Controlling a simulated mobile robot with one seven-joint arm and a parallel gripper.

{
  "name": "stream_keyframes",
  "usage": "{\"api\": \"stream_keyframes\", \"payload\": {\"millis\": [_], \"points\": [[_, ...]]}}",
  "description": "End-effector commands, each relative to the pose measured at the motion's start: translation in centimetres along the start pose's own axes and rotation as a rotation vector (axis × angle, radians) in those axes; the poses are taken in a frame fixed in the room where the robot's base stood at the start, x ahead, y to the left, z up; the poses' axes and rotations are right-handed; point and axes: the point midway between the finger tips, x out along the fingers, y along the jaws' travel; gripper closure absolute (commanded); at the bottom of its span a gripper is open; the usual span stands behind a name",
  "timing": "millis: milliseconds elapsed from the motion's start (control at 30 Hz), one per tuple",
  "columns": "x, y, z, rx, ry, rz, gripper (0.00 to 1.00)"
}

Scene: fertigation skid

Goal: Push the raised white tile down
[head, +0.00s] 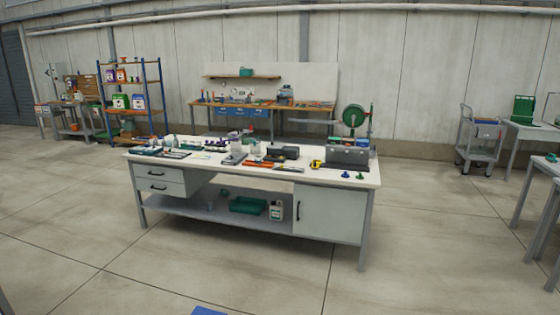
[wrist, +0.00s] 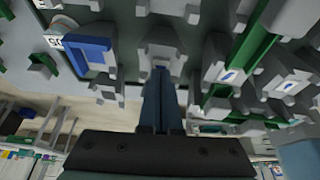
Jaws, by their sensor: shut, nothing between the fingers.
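My gripper (wrist: 162,74) shows in the wrist view with its two dark fingers together and nothing between them. The fingertips are close to a grey bracket-like part (wrist: 160,48) on a grey panel (wrist: 122,42); I cannot tell whether they touch it. White tiles with blue marks sit in grey holders to the right of the fingers, one nearer tile (wrist: 230,75) and one farther tile (wrist: 290,85). I cannot tell which tile is raised. My gripper is not in the head view, and I cannot make out the tiles there.
A blue frame (wrist: 90,55) stands on the panel left of the fingers. Green strips (wrist: 250,55) run between the holders at right. In the head view, a cluttered workbench (head: 330,225) stands mid-floor, with a shelf rack (head: 160,95) behind left and open floor in front.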

Motion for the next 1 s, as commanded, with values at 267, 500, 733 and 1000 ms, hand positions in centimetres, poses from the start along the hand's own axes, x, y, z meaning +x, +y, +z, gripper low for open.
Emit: {"api": "stream_keyframes", "payload": {"millis": [267,500,733,1000], "points": [[0.5,0.0,0.2,0.0,0.0,0.0,1.0],[-0.8,0.0,-0.3,0.0,0.0,0.0,1.0],[-2.6,0.0,-1.1,0.0,-0.001,0.0,1.0],[-4.5,0.0,-1.9,0.0,-0.001,0.0,1.0]]}}
